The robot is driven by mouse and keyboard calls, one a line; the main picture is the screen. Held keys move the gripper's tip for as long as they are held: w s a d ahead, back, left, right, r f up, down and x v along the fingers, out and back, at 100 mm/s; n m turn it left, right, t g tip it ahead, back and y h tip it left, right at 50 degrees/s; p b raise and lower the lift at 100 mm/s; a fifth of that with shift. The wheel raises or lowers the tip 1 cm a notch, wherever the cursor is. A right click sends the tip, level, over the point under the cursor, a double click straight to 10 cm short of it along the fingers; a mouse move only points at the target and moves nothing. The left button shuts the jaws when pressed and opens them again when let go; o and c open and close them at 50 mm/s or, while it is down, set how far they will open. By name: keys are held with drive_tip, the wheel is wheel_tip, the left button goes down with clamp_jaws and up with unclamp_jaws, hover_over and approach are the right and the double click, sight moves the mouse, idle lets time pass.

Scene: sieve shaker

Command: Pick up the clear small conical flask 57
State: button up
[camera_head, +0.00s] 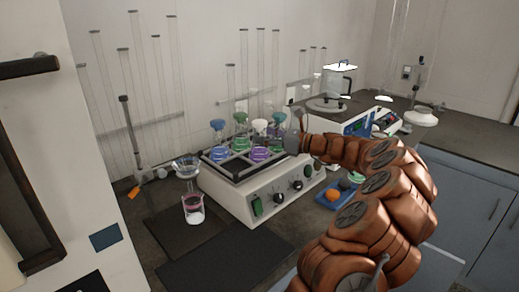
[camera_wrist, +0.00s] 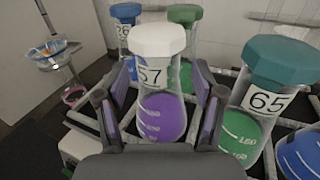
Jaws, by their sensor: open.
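My gripper (camera_wrist: 158,112) is open, with one finger on each side of the flask's body. I cannot tell whether either finger touches the glass. In the head view my gripper (camera_head: 296,131) reaches in from the right, at the rack's right side.
Flask 65 (camera_wrist: 255,110), teal-capped with green liquid, stands close right of my gripper. Blue-capped (camera_wrist: 126,22) and green-capped (camera_wrist: 184,18) flasks stand behind. The rack sits on a white shaker (camera_head: 240,204). A beaker with pink liquid (camera_head: 193,209) stands left of it.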

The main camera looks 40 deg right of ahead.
drive_tip(key=shift+x, duration=0.75)
clamp_jaws()
